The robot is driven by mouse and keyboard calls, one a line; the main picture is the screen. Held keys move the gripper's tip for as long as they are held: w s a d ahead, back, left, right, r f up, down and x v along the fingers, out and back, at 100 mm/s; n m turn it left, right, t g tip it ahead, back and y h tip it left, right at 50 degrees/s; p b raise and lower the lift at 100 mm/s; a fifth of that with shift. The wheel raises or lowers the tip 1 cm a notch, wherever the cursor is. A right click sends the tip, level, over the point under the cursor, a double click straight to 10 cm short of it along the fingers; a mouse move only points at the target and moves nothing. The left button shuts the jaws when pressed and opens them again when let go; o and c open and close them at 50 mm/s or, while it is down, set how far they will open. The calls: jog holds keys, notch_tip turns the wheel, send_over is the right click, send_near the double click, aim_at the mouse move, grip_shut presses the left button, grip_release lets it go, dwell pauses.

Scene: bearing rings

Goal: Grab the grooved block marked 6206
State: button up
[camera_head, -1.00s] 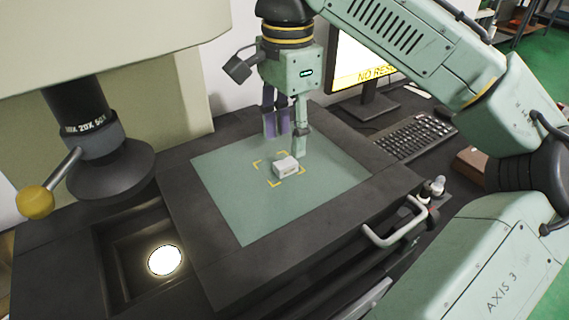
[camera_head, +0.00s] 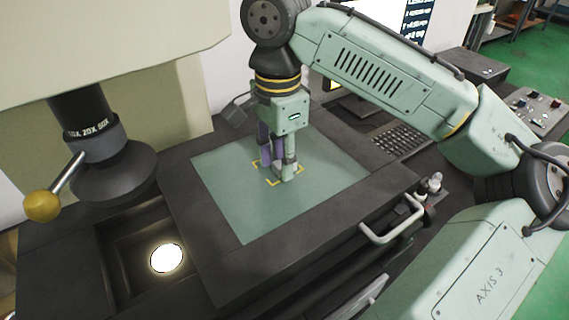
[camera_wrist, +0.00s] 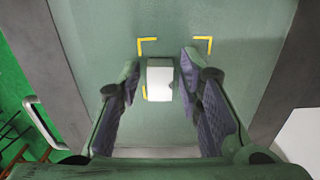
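A small whitish block (camera_wrist: 160,80) lies on the green plate inside yellow corner marks. The wrist view shows it from above, between my two fingertips. No marking or groove can be read on it. My gripper (camera_head: 278,168) points down over the marked area in the head view, with its fingers low near the plate. In the wrist view my gripper (camera_wrist: 160,72) is open, one finger on each side of the block, with a narrow gap on both sides. In the head view my fingers hide most or all of the block.
The green plate (camera_head: 235,205) is otherwise bare and sits in a dark frame (camera_head: 200,250). A microscope lens head (camera_head: 110,170) with a yellow-knobbed lever stands at left, above a lit round window (camera_head: 166,258). A keyboard (camera_head: 400,140) and metal handle (camera_head: 395,225) are at right.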

grip_shut()
jog(key=shift+r, duration=0.15)
dwell(0.4)
